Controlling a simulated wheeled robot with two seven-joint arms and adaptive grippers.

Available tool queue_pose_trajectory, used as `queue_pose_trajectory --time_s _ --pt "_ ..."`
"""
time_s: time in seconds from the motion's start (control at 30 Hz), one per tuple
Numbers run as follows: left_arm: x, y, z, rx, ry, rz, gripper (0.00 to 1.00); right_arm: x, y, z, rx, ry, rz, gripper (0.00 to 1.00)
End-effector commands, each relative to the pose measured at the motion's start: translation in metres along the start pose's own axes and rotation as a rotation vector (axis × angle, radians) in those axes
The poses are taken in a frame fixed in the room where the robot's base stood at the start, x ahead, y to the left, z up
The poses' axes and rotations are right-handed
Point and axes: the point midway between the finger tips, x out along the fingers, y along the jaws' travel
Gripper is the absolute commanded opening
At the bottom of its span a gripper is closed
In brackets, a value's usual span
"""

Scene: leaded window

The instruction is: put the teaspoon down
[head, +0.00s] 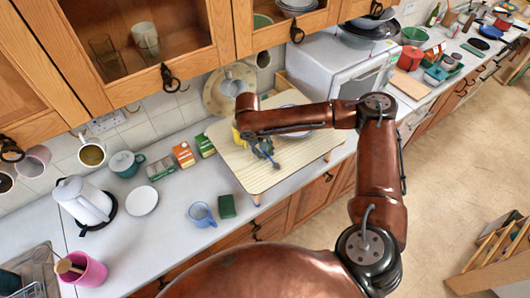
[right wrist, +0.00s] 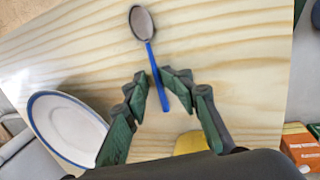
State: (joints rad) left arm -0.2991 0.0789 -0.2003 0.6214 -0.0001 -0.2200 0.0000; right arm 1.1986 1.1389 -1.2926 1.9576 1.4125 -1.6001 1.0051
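The teaspoon (right wrist: 152,65) has a grey bowl and a blue handle. In the right wrist view it lies over the pale wooden board (right wrist: 235,50), bowl pointing away from me. My right gripper (right wrist: 157,87) has its green fingers apart, one on each side of the handle. A gap shows on the left of the handle; the right fingertip is close beside it, and I cannot tell whether they touch. In the head view my right gripper (head: 265,152) is low over the board (head: 262,181), and the spoon is too small to make out. My left gripper is not in view.
A blue-rimmed plate (right wrist: 68,128) is left of my fingers, and a yellow thing (right wrist: 192,143) is close below them. On the counter stand a blue mug (head: 202,215), a green block (head: 227,206), small boxes (head: 183,154) and a white kettle (head: 84,201). The board's near part is clear.

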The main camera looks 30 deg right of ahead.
Motion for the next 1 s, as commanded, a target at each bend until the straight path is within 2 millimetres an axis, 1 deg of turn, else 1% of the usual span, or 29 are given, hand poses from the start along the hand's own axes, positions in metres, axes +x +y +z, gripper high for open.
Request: queue_pose_trajectory --time_s 0.13,0.23,0.37,0.6,0.7,0.83,1.0 --pt "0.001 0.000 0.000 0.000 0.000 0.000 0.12 0.001 0.002 0.001 0.002 -0.003 0.003 0.23" --pt "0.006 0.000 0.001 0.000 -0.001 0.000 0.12 -0.005 0.002 0.001 0.001 -0.002 0.002 0.23" --pt "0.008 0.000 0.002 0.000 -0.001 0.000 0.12 -0.028 0.001 0.000 0.001 0.001 0.000 0.23" --pt "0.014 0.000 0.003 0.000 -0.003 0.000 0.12 -0.081 0.001 -0.001 0.000 0.003 0.000 0.23" --pt "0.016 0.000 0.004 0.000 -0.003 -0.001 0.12 -0.099 0.001 -0.001 0.000 0.002 0.001 0.23" --pt "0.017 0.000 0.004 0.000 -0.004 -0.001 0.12 -0.116 0.002 0.000 0.001 0.000 0.001 0.23" --pt "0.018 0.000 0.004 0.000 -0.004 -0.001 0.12 -0.126 0.002 0.000 0.001 -0.001 0.001 0.23"
